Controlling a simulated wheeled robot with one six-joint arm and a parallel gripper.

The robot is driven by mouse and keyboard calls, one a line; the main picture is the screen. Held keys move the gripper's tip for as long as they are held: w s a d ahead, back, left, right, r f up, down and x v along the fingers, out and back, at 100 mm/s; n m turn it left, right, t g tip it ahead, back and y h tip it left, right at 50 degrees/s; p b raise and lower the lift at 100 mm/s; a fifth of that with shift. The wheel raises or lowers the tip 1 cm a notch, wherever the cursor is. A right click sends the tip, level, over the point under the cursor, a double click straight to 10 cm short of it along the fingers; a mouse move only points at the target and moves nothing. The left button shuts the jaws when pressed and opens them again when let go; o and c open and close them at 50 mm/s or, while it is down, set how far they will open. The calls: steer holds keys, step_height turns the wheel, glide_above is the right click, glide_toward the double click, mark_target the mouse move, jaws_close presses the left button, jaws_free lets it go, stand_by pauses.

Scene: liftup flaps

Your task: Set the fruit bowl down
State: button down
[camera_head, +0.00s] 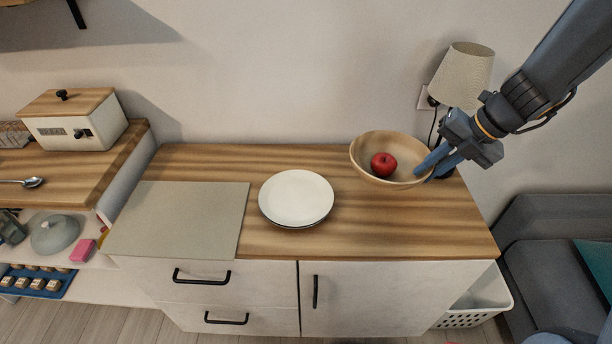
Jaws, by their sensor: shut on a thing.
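A light wooden fruit bowl (366,152) is at the back right of the wooden cabinet top (350,225). It is tilted, with its opening turned towards the camera. A red apple (383,164) lies inside it. My gripper (432,168) reaches in from the upper right and is shut on the bowl's right rim. I cannot tell whether the bowl's underside touches the cabinet top.
White plates (296,198) stand in the middle of the top, left of the bowl. A grey mat (178,219) covers the left part. A lamp (463,74) stands close behind my gripper. The top in front of the bowl is clear.

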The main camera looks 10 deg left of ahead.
steer(key=shift+w+a+r, duration=0.1)
steer(key=shift+w+r, duration=0.15)
steer(key=shift+w, duration=0.15)
steer(key=shift+f, duration=5)
steer(key=shift+f, duration=0.1)
steer(key=c, duration=1.8)
jaws_free()
steer(key=shift+b, duration=0.3)
steer(key=shift+o, duration=0.2)
